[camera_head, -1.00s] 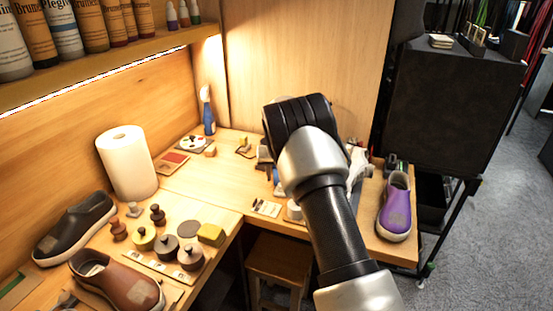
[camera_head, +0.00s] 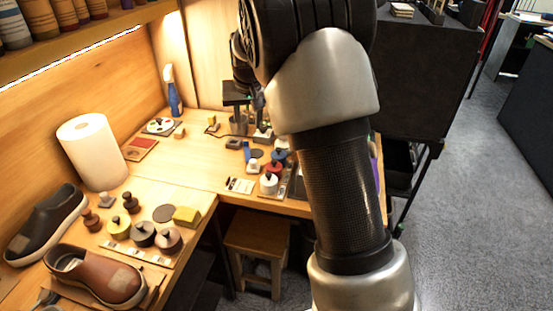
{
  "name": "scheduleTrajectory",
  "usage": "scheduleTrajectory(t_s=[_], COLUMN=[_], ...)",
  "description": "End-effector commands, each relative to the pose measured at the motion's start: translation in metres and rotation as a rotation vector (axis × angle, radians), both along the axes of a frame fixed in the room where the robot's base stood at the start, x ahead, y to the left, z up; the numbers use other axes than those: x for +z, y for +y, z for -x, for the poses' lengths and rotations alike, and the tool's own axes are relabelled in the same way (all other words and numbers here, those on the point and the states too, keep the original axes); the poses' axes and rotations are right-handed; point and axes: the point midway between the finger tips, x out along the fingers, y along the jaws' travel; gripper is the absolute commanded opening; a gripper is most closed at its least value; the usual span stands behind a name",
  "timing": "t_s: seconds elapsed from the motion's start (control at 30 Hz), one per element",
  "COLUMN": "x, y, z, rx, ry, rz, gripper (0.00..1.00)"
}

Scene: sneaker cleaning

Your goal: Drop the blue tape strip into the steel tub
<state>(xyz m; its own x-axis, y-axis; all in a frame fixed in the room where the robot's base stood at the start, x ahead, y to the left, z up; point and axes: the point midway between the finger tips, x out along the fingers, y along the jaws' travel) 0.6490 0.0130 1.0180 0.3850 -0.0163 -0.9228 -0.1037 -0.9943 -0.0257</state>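A small grey metal container, seemingly the steel tub (camera_head: 238,125), stands toward the back of the wooden table. My gripper (camera_head: 258,104) is partly hidden behind my own arm, close above and to the right of this container. The fingertips are too small and dark to show whether they are open or shut, or whether they hold anything. A narrow blue item (camera_head: 246,151) shows on the table in front of the tub. I cannot tell whether it is the blue tape strip.
Red, white and blue-knobbed pots (camera_head: 268,183) stand at the right of the table, partly behind my arm. A blue spray bottle (camera_head: 173,92) is at the back. A paper roll (camera_head: 91,152) and shoes (camera_head: 97,275) are at left. A wooden stool (camera_head: 256,245) stands below.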

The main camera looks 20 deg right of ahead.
Motion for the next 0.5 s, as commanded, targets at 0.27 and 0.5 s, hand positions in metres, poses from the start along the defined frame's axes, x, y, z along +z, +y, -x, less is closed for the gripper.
scheduleTrajectory(t_s=[0.27,0.5], x=[0.104,0.121], y=[-0.008,-0.009], z=[0.151,0.29], rx=[0.031,0.079], ry=[-0.042,-0.077], rz=[-0.052,-0.022], gripper=[0.34,0.34])
